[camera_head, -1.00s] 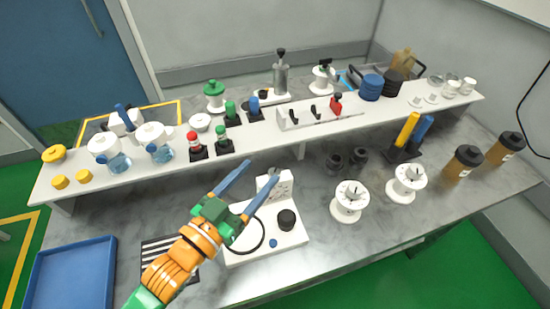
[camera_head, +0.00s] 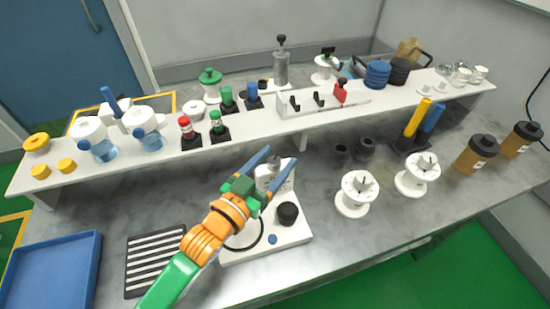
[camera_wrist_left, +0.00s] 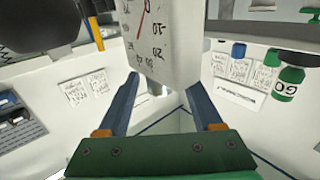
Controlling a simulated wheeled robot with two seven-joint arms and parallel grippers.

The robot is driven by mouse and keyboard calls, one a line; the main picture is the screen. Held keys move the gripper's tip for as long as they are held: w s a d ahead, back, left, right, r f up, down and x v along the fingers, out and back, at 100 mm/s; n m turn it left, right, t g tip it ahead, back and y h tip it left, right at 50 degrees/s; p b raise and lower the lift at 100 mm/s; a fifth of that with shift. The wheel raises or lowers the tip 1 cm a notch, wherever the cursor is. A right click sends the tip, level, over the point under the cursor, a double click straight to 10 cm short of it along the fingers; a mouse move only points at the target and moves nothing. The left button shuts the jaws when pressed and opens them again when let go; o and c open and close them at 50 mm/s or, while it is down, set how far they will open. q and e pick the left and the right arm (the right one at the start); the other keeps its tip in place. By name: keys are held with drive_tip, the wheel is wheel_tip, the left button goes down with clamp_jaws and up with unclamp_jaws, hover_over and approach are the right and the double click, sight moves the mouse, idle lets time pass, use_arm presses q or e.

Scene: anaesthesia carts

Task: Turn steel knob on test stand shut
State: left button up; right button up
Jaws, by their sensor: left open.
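The white test stand (camera_head: 290,236) stands on the grey bench in the head view, with a black knob and a small blue button on its base. Its upright part (camera_head: 285,178) carries a small grey steel piece (camera_head: 275,161) near the top, probably the steel knob. My left gripper (camera_head: 281,157) is open, with its blue fingers on either side of that upper part. In the left wrist view, the white gauge body (camera_wrist_left: 165,40) shows between and beyond the open fingers (camera_wrist_left: 163,88). My right gripper is out of view.
A raised white shelf (camera_head: 260,126) with bottles and jars runs behind the stand. White spools (camera_head: 357,196) stand to its right. A striped mat (camera_head: 153,262) and blue tray (camera_head: 52,272) lie to the left. Bare bench lies in front of the spools.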

use_arm(q)
drive_tip(key=shift+w+d, duration=0.1)
clamp_jaws()
